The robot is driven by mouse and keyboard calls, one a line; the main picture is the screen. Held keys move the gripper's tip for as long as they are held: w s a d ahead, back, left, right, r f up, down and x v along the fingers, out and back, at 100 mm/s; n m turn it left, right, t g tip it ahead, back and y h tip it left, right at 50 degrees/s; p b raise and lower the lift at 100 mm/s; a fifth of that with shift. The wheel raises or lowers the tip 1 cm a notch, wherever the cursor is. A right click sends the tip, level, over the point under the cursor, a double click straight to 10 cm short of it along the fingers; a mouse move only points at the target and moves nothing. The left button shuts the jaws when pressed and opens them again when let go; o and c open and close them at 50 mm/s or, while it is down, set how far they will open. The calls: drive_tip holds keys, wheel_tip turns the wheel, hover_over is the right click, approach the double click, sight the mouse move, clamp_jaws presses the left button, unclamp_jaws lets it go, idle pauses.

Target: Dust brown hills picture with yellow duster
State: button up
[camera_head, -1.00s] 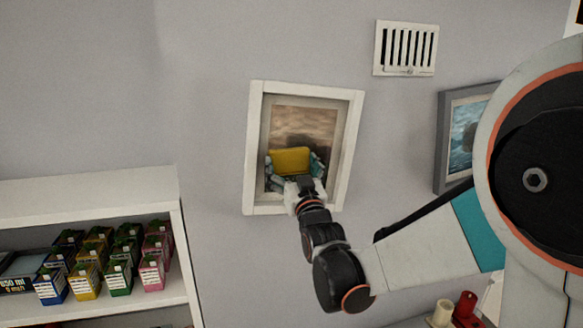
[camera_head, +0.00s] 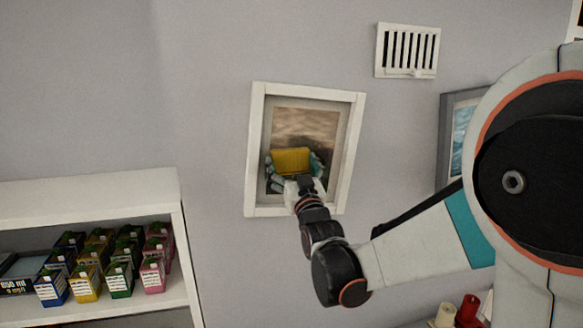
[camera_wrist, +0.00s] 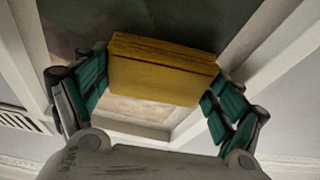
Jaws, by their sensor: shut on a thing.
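The brown hills picture (camera_head: 305,124) hangs on the grey wall in a white frame (camera_head: 255,150). It shows brown, hazy land in its upper part; its lower part is hidden behind my gripper. My gripper (camera_head: 293,165) is shut on the yellow duster (camera_head: 291,160), a yellow block held across its fingertips in front of the picture's lower half. In the wrist view the duster (camera_wrist: 162,70) sits between the teal-padded fingers, close to the picture. I cannot tell whether it touches the picture surface.
A white shelf (camera_head: 90,200) with several small coloured cartons (camera_head: 100,262) stands at the lower left. A white vent (camera_head: 407,50) is above right. A grey-framed picture (camera_head: 446,150) hangs at right, partly behind my arm. Red and cream cylinders (camera_head: 467,308) show at the bottom right.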

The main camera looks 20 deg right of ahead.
sight(302, 165)
drive_tip(key=shift+s+d+f+b, duration=0.15)
drive_tip(key=shift+d+b, duration=0.3)
drive_tip(key=shift+d, duration=1.05)
drive_tip(key=shift+w+d+f+b, duration=0.15)
drive_tip(key=shift+d+b, duration=0.35)
drive_tip(key=shift+d, duration=1.05)
drive_tip(key=shift+w+d+f+b, duration=0.1)
drive_tip(key=shift+d+f+b, duration=0.3)
drive_tip(key=shift+d, duration=1.15)
drive_tip(key=shift+d+r+p, duration=0.15)
drive_tip(key=shift+r+p, duration=0.15)
drive_tip(key=shift+r, duration=0.75)
drive_tip(key=shift+a+r, duration=0.15)
drive_tip(key=shift+a, duration=1.4)
drive_tip(key=shift+a+r, duration=0.2)
drive_tip(key=shift+a, duration=1.3)
drive_tip(key=shift+a+r, duration=0.15)
drive_tip(key=shift+a, duration=1.4)
drive_tip(key=shift+r, duration=0.1)
